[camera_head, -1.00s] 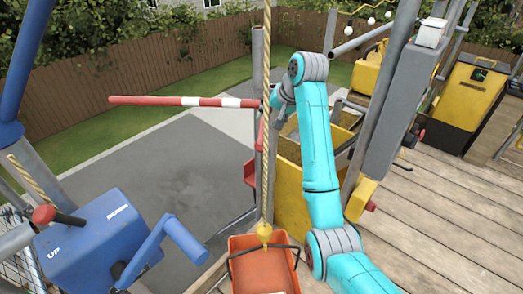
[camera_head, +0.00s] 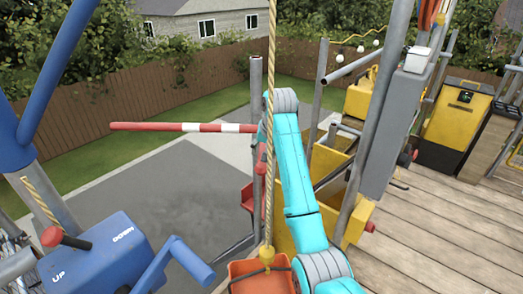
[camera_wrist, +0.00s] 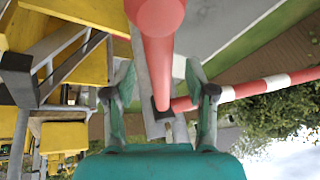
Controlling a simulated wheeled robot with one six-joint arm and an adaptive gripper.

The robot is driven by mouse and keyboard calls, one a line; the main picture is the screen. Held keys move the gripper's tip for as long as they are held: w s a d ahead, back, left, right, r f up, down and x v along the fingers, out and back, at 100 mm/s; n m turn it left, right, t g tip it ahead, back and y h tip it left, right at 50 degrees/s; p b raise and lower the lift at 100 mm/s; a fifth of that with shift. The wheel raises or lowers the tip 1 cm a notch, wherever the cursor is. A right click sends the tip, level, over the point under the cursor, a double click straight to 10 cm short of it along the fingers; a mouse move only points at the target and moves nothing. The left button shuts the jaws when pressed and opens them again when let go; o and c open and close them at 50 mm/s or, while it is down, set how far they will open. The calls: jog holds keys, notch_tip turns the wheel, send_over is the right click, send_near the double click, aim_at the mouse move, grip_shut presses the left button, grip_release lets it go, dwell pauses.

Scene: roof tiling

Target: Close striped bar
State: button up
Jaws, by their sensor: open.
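The red-and-white striped bar (camera_head: 185,127) sticks out level to the left from a grey post (camera_head: 256,150), over the grey paving. In the wrist view the striped bar (camera_wrist: 270,87) runs off to the right. A thick red rod (camera_wrist: 158,55) with a round end near the camera lies between the spread fingers of my gripper (camera_wrist: 160,98). The fingers are open, with gaps visible on both sides of the rod. I cannot tell whether the rod is part of the bar. In the head view my gripper is hidden behind my arm and the post.
A rope (camera_head: 269,100) hangs before my arm, above an orange bucket (camera_head: 255,280). A blue winch box (camera_head: 95,260) with a crank stands at lower left. Yellow bins (camera_head: 328,165) and a grey sloping beam (camera_head: 395,125) stand right of my arm. Wooden decking (camera_head: 440,230) is clear.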

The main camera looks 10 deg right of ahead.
jog(key=shift+x, duration=1.05)
grip_shut()
jog(key=shift+d, duration=0.15)
